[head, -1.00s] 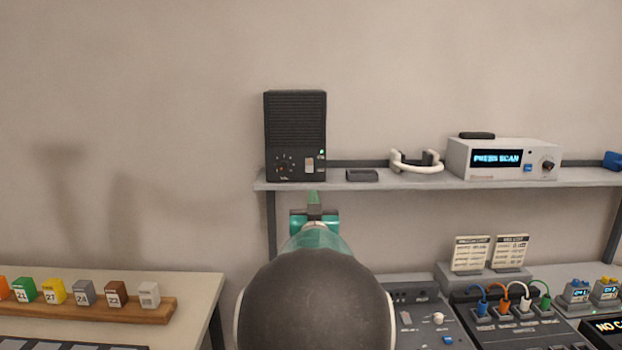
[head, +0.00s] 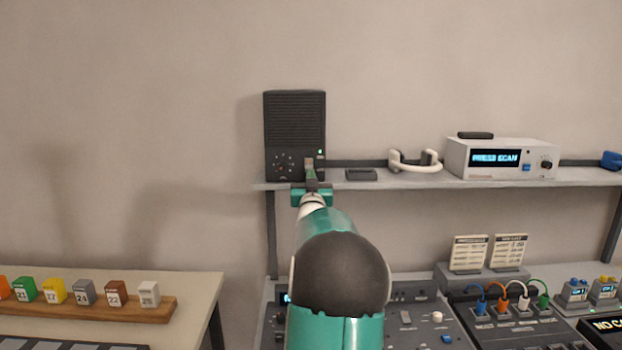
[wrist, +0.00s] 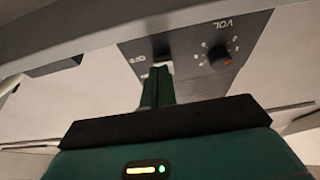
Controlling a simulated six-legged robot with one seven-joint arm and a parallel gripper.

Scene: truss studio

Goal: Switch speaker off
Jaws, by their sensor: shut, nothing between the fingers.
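The speaker (head: 295,118) is a black upright box with a slatted front, standing at the left end of the wall shelf. A small green light (head: 320,151) glows on its right side, and a volume knob (head: 280,166) sits at its lower left. In the wrist view the speaker's face (wrist: 190,55) shows the VOL knob (wrist: 219,57) and a pale switch (wrist: 162,66) beside lettering. My gripper (head: 311,170) is shut and empty, its tips in front of the switch in the head view. In the wrist view the fingertips (wrist: 157,75) overlap the switch's edge; I cannot tell whether they touch it.
The shelf edge (head: 420,183) runs close by my gripper. Below are a mixing console (head: 420,318) and a table with coloured blocks (head: 84,292).

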